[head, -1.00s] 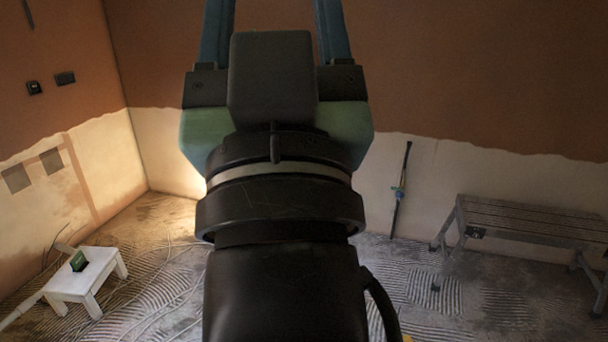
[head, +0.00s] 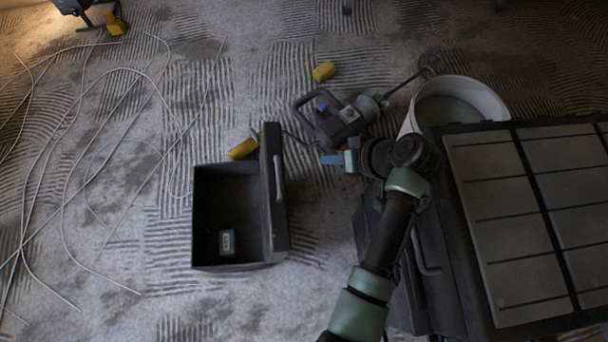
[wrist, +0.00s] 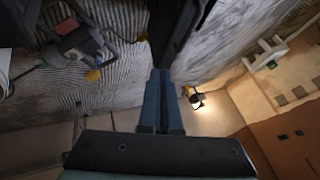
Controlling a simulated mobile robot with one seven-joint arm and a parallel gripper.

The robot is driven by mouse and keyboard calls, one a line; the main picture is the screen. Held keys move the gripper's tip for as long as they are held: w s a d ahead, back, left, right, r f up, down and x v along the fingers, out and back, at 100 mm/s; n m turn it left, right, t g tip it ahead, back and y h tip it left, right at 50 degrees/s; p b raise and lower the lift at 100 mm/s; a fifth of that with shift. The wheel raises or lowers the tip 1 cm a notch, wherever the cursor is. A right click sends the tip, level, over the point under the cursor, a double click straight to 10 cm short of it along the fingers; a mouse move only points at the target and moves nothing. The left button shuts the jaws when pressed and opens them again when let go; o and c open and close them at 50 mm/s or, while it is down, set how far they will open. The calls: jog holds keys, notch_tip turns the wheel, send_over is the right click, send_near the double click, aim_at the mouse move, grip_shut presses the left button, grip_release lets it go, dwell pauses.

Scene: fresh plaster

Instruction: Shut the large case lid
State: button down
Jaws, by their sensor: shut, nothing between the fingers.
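The dark case (head: 200,215) stands open on the floor in the head view. Its lid (head: 273,190) stands upright along the case's right side, with a handle on its outer face. A small labelled box (head: 227,243) lies inside the case. My gripper (head: 328,159) is shut and empty, to the right of the lid and apart from it in the head view. In the wrist view my shut blue fingers (wrist: 160,80) point towards a dark panel (wrist: 180,25), probably the lid; I cannot tell the exact gap.
A mixer-like power tool (head: 345,118) lies just behind my gripper, with a bucket (head: 460,95) to its right. A dark unit with grey panels (head: 520,210) fills the right side. Yellow blocks (head: 323,72) and loose cables (head: 75,170) lie on the floor.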

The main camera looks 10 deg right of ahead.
notch_tip(320, 180, down, 3)
jog(key=s, duration=0.2)
jog(key=b, duration=0.5)
send_over(273, 193)
jog(key=w+d, duration=0.3)
jog(key=d, duration=0.2)
notch_tip(273, 193, down, 8)
jog(key=shift+s+r+y, duration=0.15)
jog(key=shift+r+y, duration=0.1)
jog(key=shift+y, duration=0.15)
